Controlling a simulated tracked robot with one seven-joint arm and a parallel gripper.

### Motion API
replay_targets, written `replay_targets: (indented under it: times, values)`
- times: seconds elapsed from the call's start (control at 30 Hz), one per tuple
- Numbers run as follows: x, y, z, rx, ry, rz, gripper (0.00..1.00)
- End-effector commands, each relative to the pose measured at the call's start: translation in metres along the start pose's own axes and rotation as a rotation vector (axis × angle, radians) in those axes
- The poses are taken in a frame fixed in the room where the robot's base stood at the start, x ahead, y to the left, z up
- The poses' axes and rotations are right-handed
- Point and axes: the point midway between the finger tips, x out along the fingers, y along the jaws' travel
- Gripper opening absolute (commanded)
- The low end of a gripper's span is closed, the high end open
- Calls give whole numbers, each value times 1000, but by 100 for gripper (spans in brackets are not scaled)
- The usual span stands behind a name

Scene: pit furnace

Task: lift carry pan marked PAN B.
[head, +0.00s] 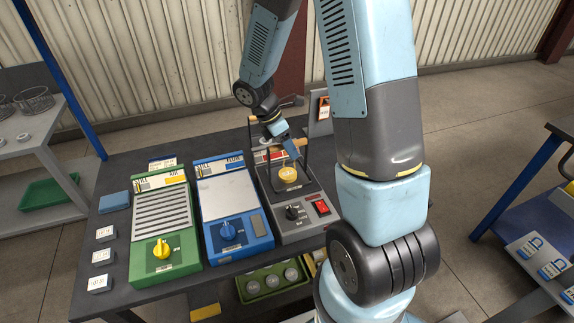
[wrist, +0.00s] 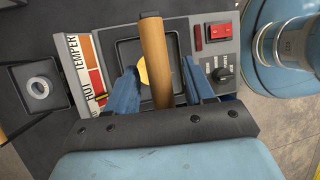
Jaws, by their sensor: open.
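A carry pan, a dark square tray (wrist: 126,48) with tall bail uprights and a wooden handle (wrist: 153,62), stands on the grey unit (head: 315,222). A round yellow piece (head: 288,174) lies in it and shows partly behind the handle in the wrist view. I cannot read the pan's mark. My gripper (head: 285,148) is above the pan. In the wrist view, its blue fingers (wrist: 160,66) are open on either side of the handle, with gaps on both sides.
A green unit (head: 163,225) and a blue unit (head: 229,205) stand to the left on the dark table. Another dark tray (wrist: 20,76) with a grey ring (wrist: 39,88) sits beyond the orange-red temper panel (wrist: 90,62). A green bin (head: 262,290) is below.

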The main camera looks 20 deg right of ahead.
Motion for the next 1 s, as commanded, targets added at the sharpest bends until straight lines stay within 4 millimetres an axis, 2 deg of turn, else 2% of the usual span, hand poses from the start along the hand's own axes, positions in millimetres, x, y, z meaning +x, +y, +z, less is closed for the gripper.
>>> replay_targets:
  times: [0.2,1.0]
  values:
    - [16,0,0,-1,0,0,53]
    - [20,1,-1,2,0,0,53]
